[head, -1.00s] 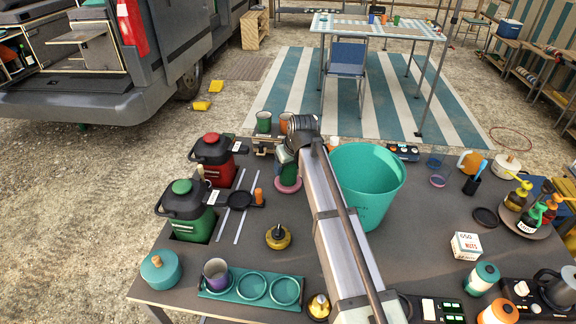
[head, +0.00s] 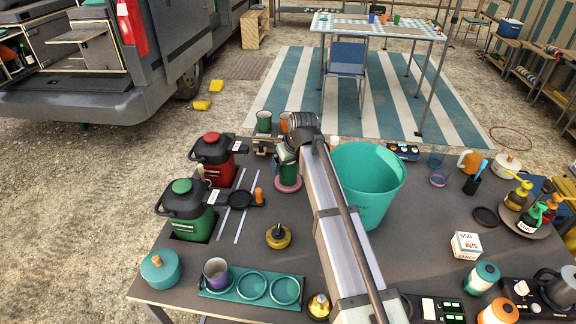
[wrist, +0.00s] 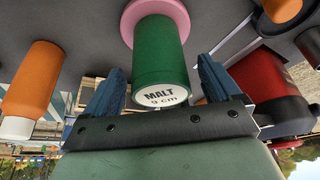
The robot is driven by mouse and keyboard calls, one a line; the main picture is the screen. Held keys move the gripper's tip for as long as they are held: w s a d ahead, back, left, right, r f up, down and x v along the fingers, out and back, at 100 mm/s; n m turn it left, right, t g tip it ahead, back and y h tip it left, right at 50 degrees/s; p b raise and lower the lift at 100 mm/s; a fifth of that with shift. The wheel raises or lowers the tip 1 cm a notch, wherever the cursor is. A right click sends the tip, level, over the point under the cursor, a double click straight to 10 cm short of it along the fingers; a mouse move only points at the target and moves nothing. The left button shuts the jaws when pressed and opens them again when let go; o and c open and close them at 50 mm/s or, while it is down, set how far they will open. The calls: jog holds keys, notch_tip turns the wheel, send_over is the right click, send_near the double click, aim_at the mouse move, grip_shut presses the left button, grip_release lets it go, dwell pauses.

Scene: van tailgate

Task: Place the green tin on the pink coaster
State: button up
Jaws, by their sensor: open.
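The green tin (wrist: 160,62) stands upright on the pink coaster (wrist: 135,10) in the wrist view; its white end label reads "MALT". In the head view the tin (head: 288,173) shows beside my arm, with the coaster (head: 287,187) under it. My gripper (wrist: 158,82) is open, with one blue finger on each side of the tin's near end and a gap to the tin on both sides. In the head view my arm's end hides part of the gripper.
A large teal bucket (head: 367,183) stands close to the right of my arm. Red (head: 214,155) and green (head: 188,208) jugs stand at the left. A yellow-brass weight (head: 278,237) and a teal ring tray (head: 250,288) are nearer. An orange bottle (wrist: 32,82) shows in the wrist view.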

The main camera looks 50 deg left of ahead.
jog(key=v, duration=1.1)
jog(key=shift+d+r, duration=0.1)
